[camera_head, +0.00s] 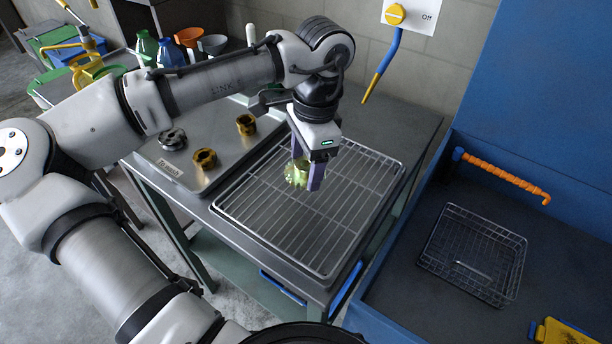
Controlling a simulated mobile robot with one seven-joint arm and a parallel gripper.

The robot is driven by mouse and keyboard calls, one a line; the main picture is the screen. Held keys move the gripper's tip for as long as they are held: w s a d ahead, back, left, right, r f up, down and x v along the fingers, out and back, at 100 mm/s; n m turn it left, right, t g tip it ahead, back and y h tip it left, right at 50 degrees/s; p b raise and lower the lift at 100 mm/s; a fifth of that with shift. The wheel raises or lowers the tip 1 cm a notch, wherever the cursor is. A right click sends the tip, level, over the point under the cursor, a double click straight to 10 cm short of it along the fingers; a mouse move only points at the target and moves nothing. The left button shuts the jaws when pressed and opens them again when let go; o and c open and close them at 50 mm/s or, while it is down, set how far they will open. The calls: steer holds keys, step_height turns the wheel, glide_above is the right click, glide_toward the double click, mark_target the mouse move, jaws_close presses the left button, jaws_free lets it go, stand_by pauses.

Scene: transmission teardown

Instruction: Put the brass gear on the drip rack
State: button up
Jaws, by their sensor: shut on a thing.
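My gripper (309,176) points down over the drip rack (270,222), a wire grid on the right part of the metal bench. It is shut on the brass gear (297,174), which looks yellow-green and shows between and left of the fingers. The fingers hide part of the gear. I cannot tell whether the gear touches the wires or hangs just above them. The rack's visible wires are otherwise bare.
Left of the rack, a tray (180,172) holds two brass-coloured parts (246,124) (204,158) and a silver gear (172,139). Bottles and funnels (170,52) stand behind. At right, a blue-walled basin holds an empty wire basket (475,240) and an orange hose (505,175).

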mark_target(306, 192)
steer(key=shift+f, duration=2.35)
steer(key=shift+f, duration=0.2)
steer(key=o, duration=1.5)
steer(key=shift+r, duration=0.1)
steer(key=r, duration=0.4)
steer(key=d+r, duration=0.1)
steer(key=r, duration=0.3)
steer(key=r+b, duration=0.1)
steer(key=r, duration=0.3)
steer(key=shift+w+d, duration=0.15)
steer(key=shift+w, duration=0.1)
steer(key=shift+d, duration=0.1)
